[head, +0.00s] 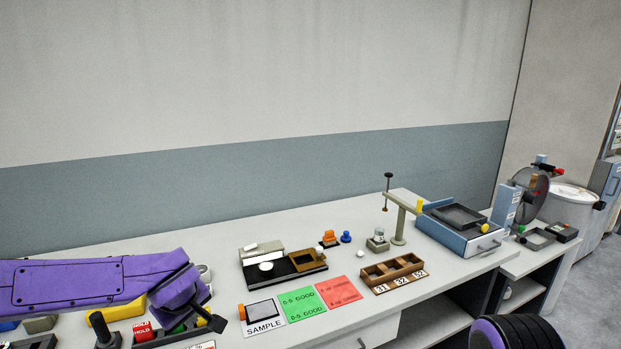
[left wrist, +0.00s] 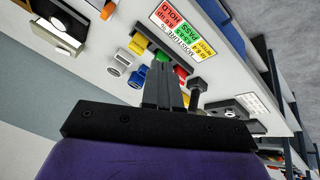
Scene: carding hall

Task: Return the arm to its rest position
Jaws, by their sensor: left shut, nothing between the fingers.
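My left arm (head: 75,283), purple, reaches in from the left of the head view over the left part of the bench (head: 225,237). My left gripper (head: 217,324) is dark, points down to the right and is shut with nothing in it. In the left wrist view the two black fingers of the left gripper (left wrist: 163,72) lie together, over the bench with small coloured pieces near them. My right gripper is not in view.
Near the left gripper are a yellow block (head: 118,309), red HOLD blocks (head: 143,331) and a SAMPLE card (head: 263,325). Farther right are green (head: 303,303) and red (head: 338,290) cards, a wooden tray (head: 393,286) and a blue device (head: 458,243). Bare bench lies behind the arm.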

